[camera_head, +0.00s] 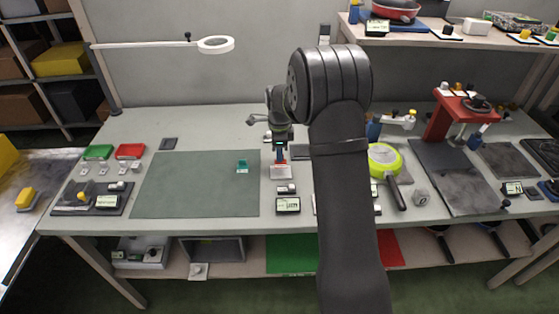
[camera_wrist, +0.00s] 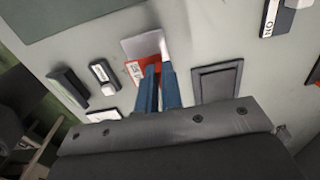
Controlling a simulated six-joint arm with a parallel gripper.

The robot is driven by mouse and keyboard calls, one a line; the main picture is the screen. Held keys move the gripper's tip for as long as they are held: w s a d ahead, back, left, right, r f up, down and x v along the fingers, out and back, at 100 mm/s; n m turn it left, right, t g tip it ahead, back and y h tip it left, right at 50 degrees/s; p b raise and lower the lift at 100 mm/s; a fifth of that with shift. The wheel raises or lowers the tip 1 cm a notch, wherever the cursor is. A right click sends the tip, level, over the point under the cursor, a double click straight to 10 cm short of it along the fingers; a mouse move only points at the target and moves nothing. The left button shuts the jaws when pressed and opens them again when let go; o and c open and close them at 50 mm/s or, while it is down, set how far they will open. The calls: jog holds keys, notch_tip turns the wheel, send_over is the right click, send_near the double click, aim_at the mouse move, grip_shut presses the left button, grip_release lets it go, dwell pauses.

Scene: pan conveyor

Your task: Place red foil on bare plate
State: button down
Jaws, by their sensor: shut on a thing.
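My gripper (camera_head: 280,158) is over the middle of the bench, right of the green mat. Its blue fingers also show in the wrist view (camera_wrist: 158,85), closed close together. A red piece (camera_wrist: 143,70) with a white label, which looks like the red foil, is at the fingertips and held by them. A pale, shiny plate (camera_wrist: 140,46) lies right beside and partly under the red piece. In the head view a pale block or plate (camera_head: 281,172) sits just below the fingers. I cannot tell whether the red piece touches it. I cannot tell which plate is the bare one.
The green mat (camera_head: 195,195) carries a small teal piece (camera_head: 242,166). A dark framed square tray (camera_wrist: 217,80) lies right of the fingers in the wrist view. Small labelled boxes (camera_head: 288,205) stand close in front. Green (camera_head: 98,152) and red (camera_head: 130,151) trays are at the left.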

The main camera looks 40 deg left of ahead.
jog(key=shift+f, duration=1.7)
jog(key=shift+f, duration=0.15)
jog(key=c, duration=1.6)
grip_release()
notch_tip(320, 180, up, 12)
jog(key=shift+r, duration=0.2)
